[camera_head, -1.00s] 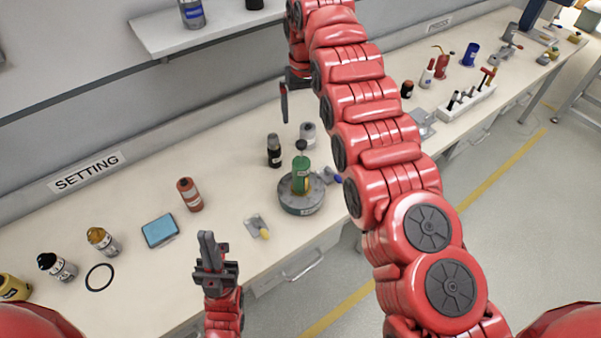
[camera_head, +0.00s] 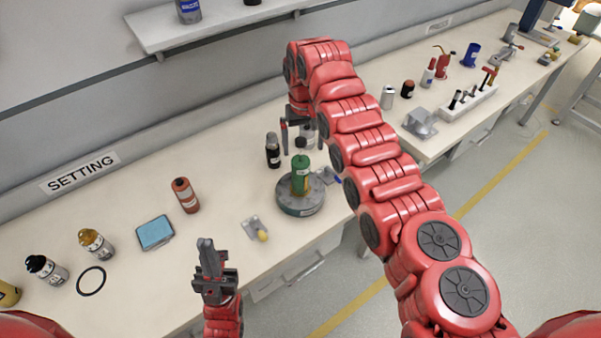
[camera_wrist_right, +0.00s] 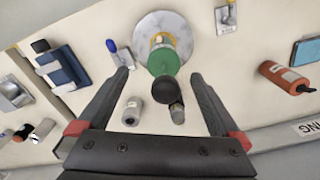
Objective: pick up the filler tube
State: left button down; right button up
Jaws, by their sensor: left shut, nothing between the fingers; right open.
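A green tube (camera_head: 300,176) stands upright on a round grey base (camera_head: 299,206) on the bench; I take it for the filler tube. In the right wrist view the tube lies between the open fingers (camera_wrist_right: 160,76) as seen, with nothing held. My left gripper (camera_head: 207,256) is shut and empty near the bench's front edge.
A dark bottle (camera_head: 273,152) and a grey can (camera_wrist_right: 132,112) stand close behind the round base. Bench space between these is clear.

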aim_at(301, 160)
jog(key=shift+a+f+p, duration=0.15)
jog(key=shift+f+p, duration=0.65)
jog(key=shift+f, duration=0.05)
jog(key=shift+a+f, duration=0.15)
jog(key=shift+f, duration=0.2)
notch_tip(301, 160, down, 3)
jog(key=shift+r+p, duration=0.2)
jog(key=shift+p, duration=0.35)
jog(key=shift+w+f, duration=0.1)
jog(key=shift+f, duration=0.15)
grip_shut()
